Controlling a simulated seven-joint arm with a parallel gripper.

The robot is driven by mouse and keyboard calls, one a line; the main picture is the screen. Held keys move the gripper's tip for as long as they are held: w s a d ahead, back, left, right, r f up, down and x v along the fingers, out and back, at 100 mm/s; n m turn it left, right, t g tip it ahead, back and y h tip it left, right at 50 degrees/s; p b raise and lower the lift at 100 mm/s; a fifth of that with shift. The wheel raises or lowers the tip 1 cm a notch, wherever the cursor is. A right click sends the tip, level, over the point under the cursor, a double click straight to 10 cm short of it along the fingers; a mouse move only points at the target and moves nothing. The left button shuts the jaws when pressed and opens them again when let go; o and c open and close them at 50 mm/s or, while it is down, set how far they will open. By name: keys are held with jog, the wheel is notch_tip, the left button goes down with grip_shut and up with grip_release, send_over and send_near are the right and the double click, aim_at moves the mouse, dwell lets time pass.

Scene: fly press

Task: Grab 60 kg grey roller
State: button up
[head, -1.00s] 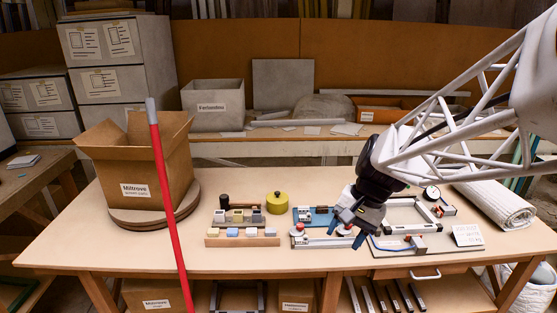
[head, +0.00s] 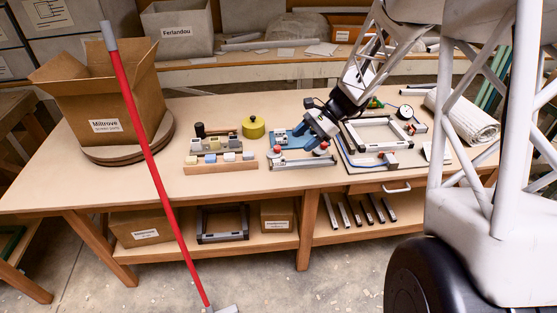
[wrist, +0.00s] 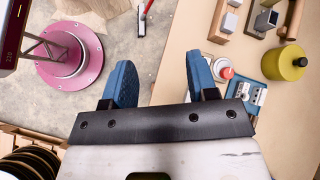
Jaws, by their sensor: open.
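My gripper (head: 309,138) is open and empty, above the middle of the workbench near the blue fixture (head: 280,140). In the wrist view its two blue fingers (wrist: 161,82) are spread apart, with the floor and the bench edge seen between and beyond them. I cannot clearly make out a grey roller marked 60 kg in either view. A grey bar-like part (head: 302,163) lies in front of the blue fixture, between red knobs, but it is too small to tell whether it is a roller. The gripper hides part of that area.
A wooden rack of small blocks (head: 221,166) and a yellow round pot (head: 254,127) stand left of the gripper. A grey frame (head: 383,134) lies right. An open cardboard box (head: 112,112) stands far left, behind a red-handled tool (head: 157,172). The bench's left front (head: 85,190) is clear.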

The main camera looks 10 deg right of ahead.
aim_at(279, 162)
jog(key=w+d+f+m+y, duration=0.1)
jog(key=w+f+m, duration=0.1)
jog(key=w+f, duration=0.2)
jog(key=w+d+f+m+t+y, duration=0.1)
jog(key=w+f+m, duration=0.1)
jog(key=w+f, duration=0.2)
jog(key=w+d+f+m+y, duration=0.1)
jog(key=w+f+y, duration=0.1)
jog(key=f, duration=0.4)
jog(key=shift+w+d+f+m+t, duration=0.1)
jog(key=shift+w+d+m+t, duration=0.1)
jog(key=shift+w, duration=0.25)
jog(key=shift+w+d+f+m+t, duration=0.1)
jog(key=shift+w+d+m+t, duration=0.1)
jog(key=shift+w, duration=0.25)
jog(key=shift+a, duration=0.1)
jog(key=shift+x, duration=1.25)
jog(key=shift+x, duration=2.6)
grip_shut()
